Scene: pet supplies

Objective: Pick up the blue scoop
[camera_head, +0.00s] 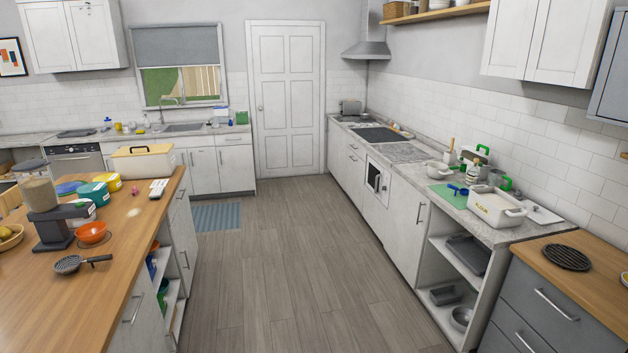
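A small blue scoop (458,190) lies on the right-hand counter. Neither of my grippers shows in the head view.
A wooden island (125,250) on the left holds a feeder-like appliance (55,220), an orange bowl (91,232), a strainer (80,264) and a cream box (143,162). The wooden floor (290,250) between the island and the right counter (475,222) is clear. Open shelves (455,272) lie under that counter.

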